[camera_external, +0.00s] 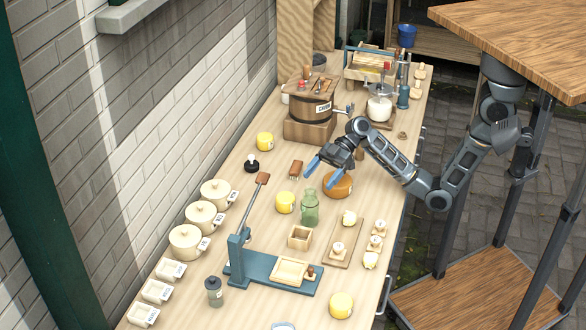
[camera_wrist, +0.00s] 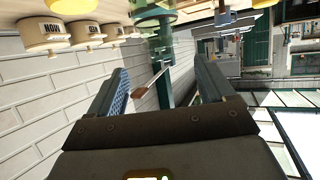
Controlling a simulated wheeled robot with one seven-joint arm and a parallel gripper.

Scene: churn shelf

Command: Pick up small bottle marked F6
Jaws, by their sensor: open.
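A small dark grey bottle (camera_external: 214,293) with a pale label stands at the front left of the counter, beside the blue lever press. The label is too small to read, so I cannot tell whether it is marked F6. A green glass jar (camera_external: 310,210) stands mid-counter, with no readable mark. My gripper (camera_external: 317,178) is open and empty above the counter, behind the green jar and well away from the grey bottle. In the wrist view, my gripper (camera_wrist: 158,72) shows two spread blue fingers with nothing held between them.
The blue lever press (camera_external: 255,270) has a raised handle. Lidded cream pots (camera_external: 187,243) line the wall side. Yellow jars (camera_external: 341,304), a board (camera_external: 343,247) and a wooden churn (camera_external: 312,105) stand around. A brown round pot (camera_external: 338,184) is near my gripper.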

